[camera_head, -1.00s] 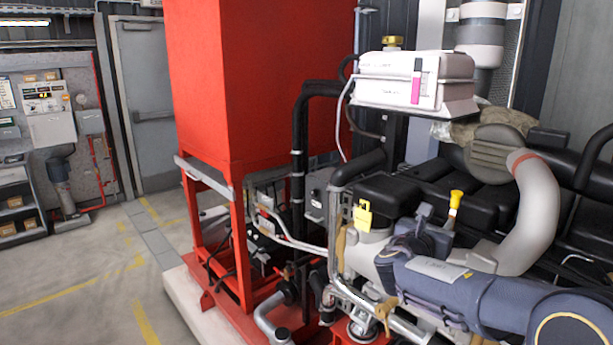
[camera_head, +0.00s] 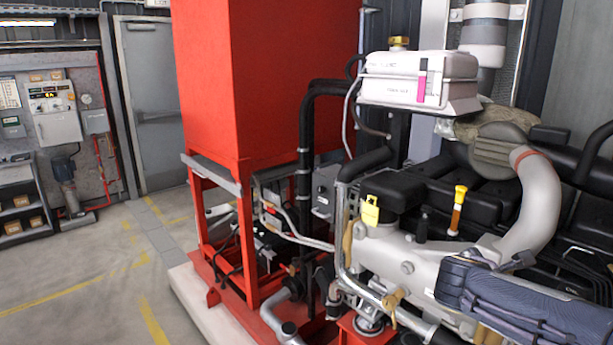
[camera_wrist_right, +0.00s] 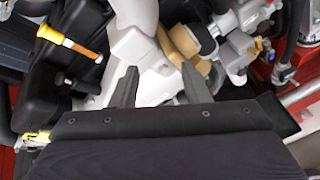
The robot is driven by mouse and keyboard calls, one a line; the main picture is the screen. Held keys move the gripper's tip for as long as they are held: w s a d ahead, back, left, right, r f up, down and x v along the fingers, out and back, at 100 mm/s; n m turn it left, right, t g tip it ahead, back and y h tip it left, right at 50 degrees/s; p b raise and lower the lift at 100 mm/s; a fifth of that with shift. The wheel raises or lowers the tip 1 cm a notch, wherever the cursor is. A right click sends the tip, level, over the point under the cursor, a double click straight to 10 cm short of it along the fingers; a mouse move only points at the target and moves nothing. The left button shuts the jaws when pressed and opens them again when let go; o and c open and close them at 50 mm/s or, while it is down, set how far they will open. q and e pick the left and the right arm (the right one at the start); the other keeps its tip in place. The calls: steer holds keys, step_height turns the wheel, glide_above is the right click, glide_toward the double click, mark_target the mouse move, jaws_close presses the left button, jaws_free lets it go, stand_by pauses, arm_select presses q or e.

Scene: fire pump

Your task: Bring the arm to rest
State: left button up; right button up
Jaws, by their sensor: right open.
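My right arm (camera_head: 525,300) comes in at the lower right of the head view, over the engine's pale grey casing (camera_head: 410,262). In the right wrist view my right gripper (camera_wrist_right: 157,84) is open. Its two dark fingers stand apart with nothing between them, over the pale casing. A yellow-topped handle with an orange shaft (camera_head: 459,205) stands upright on the engine. It also shows in the wrist view (camera_wrist_right: 72,42), left of the fingers and apart from them. My left gripper is not in view.
A large red tank (camera_head: 245,85) stands on a red frame (camera_head: 250,265). A white reservoir (camera_head: 415,80) sits above the engine, and a thick grey pipe (camera_head: 540,205) curves down at the right. Open floor (camera_head: 90,275) lies at the left.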

steer(key=s+a+f+m+g+y, duration=0.2)
steer(key=s+f+m+y, duration=0.3)
steer(key=s, duration=0.5)
steer(key=s+a+f+m+g+y, duration=0.1)
steer(key=s+a+f+m+y, duration=0.15)
steer(key=s+m, duration=0.55)
steer(key=s+a+f+m+y, duration=0.2)
steer(key=s+a+m+y, duration=0.4)
steer(key=s+a, duration=0.5)
steer(key=shift+a+f+m+t, duration=0.25)
steer(key=shift+f+m+t, duration=0.1)
steer(key=shift+m, duration=0.55)
